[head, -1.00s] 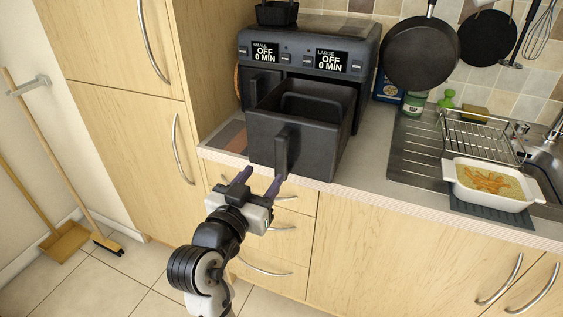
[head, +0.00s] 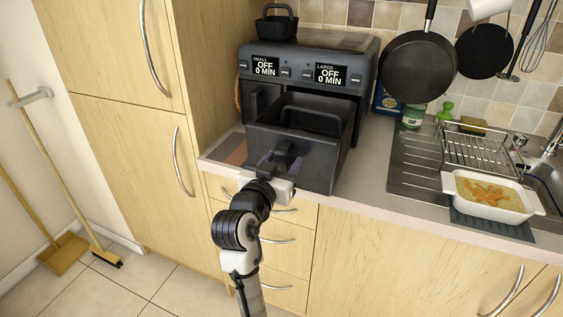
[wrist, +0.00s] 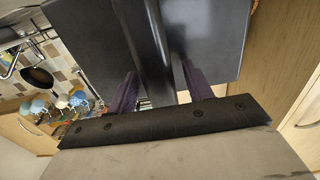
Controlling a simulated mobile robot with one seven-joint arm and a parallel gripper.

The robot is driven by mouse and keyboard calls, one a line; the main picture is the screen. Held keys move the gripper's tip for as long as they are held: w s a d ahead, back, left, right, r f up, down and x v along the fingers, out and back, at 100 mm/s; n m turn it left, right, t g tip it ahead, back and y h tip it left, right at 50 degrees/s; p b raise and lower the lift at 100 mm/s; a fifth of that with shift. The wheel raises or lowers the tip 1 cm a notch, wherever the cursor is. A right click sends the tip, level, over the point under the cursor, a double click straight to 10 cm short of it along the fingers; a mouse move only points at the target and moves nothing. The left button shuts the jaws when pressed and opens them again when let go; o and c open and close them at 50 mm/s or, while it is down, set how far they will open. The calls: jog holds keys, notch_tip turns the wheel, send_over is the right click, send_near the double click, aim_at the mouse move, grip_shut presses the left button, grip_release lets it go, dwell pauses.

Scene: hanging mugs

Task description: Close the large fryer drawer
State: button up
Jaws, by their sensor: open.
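The large fryer drawer (head: 318,150) is dark grey and pulled out of the right side of the air fryer (head: 310,62), whose panel reads LARGE, OFF, 0 MIN. Its front handle (head: 285,154) points towards me. My gripper (head: 276,164) is at the drawer front, with its fingers by the handle. In the wrist view, the open fingers (wrist: 158,88) stand on either side of the dark upright handle (wrist: 154,45), with the drawer front (wrist: 95,40) behind. I cannot tell whether the fingers touch the handle. The small drawer (head: 262,100) on the left is pushed in.
The counter edge (head: 400,213) runs below the fryer. To the right are a sink drainer, a dish rack (head: 480,150) and a white baking dish (head: 492,195). Pans (head: 418,68) hang above. A tall wooden cabinet (head: 135,130) stands to the left.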

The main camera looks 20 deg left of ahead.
grip_shut()
jog(key=shift+w, duration=0.1)
